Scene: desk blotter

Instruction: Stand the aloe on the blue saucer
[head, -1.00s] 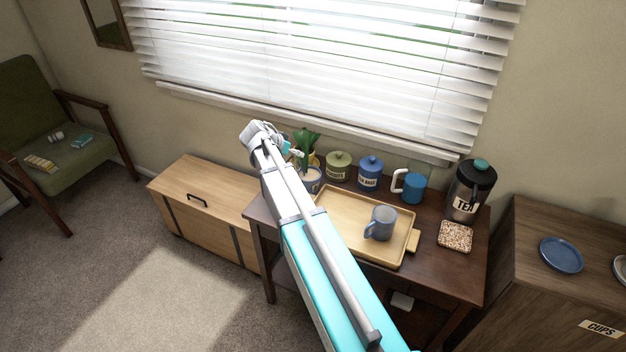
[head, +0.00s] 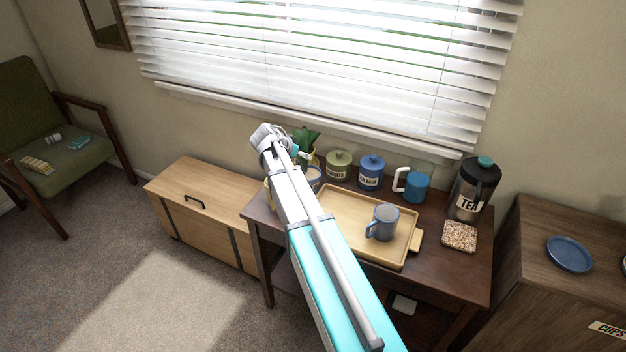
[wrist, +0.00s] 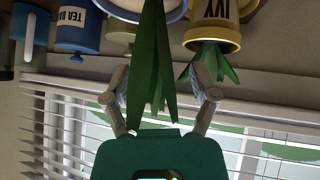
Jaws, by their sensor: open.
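The wrist view is upside down. Long green pointed leaves, seemingly the aloe (wrist: 152,65), hang between the two spread fingers of my gripper (wrist: 158,78). The fingers stand open on either side of the leaves, with a gap visible to each. The base of this plant is out of frame. In the head view my gripper (head: 298,150) is over the desk's back left corner, and my arm hides most of what is below it. A bit of yellow (head: 268,194) shows beside the arm, perhaps a pot. The blue saucer (head: 569,254) lies empty on the right cabinet.
A yellow pot labelled IVY (wrist: 218,25) stands close by the gripper. Canisters (head: 370,174) and a blue mug (head: 415,187) line the desk's back. A wooden tray (head: 345,238) with a grey-blue mug (head: 384,222) and a dark tea jar (head: 471,190) stand rightward.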

